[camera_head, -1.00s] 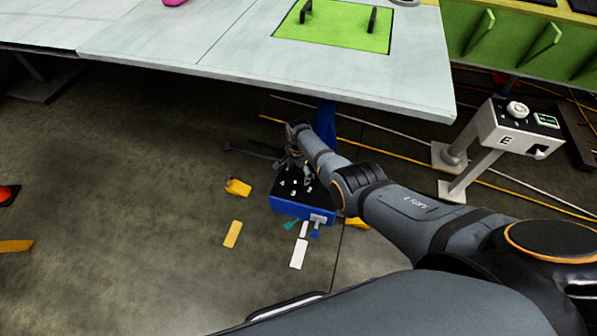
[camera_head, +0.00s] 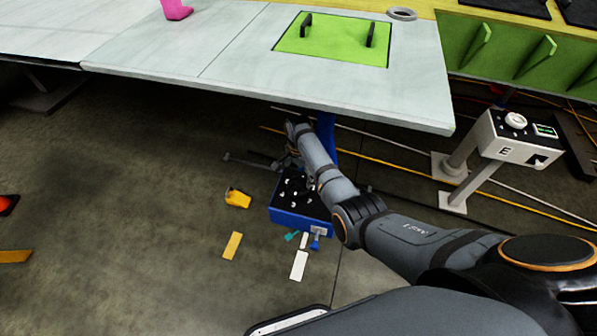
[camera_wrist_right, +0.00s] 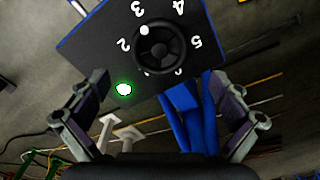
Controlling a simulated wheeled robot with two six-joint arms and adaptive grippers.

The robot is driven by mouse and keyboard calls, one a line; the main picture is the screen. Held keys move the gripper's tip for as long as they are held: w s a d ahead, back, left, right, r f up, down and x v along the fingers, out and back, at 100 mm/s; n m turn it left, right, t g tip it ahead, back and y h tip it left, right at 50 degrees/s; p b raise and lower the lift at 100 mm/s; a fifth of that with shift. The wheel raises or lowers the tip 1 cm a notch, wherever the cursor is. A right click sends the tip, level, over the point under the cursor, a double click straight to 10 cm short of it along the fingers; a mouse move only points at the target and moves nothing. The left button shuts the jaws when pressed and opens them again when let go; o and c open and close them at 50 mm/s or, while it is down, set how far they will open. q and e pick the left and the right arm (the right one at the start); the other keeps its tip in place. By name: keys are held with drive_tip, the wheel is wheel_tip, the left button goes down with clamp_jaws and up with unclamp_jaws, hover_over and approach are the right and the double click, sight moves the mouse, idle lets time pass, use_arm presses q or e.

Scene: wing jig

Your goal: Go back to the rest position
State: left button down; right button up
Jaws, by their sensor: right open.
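My right gripper (camera_head: 287,158) hangs beyond and above a blue box with a black top (camera_head: 285,218), below the table's front edge. In the right wrist view the gripper (camera_wrist_right: 160,88) is open and empty, its two fingers wide apart. Ahead of it in that view is the box's black panel (camera_wrist_right: 95,50), with a round black knob (camera_wrist_right: 160,47), white numbers and a lit green lamp (camera_wrist_right: 124,89). I cannot tell the gap between fingers and panel. My left gripper is in neither view.
A pale table (camera_head: 240,65) with a green plate and two black handles (camera_head: 335,40) lies above the arm. A white control post marked E (camera_head: 515,135) stands at the right. A yellow object (camera_head: 238,198) lies on the floor left of the box; open floor extends left.

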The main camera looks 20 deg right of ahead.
drive_tip(key=shift+r, duration=0.7)
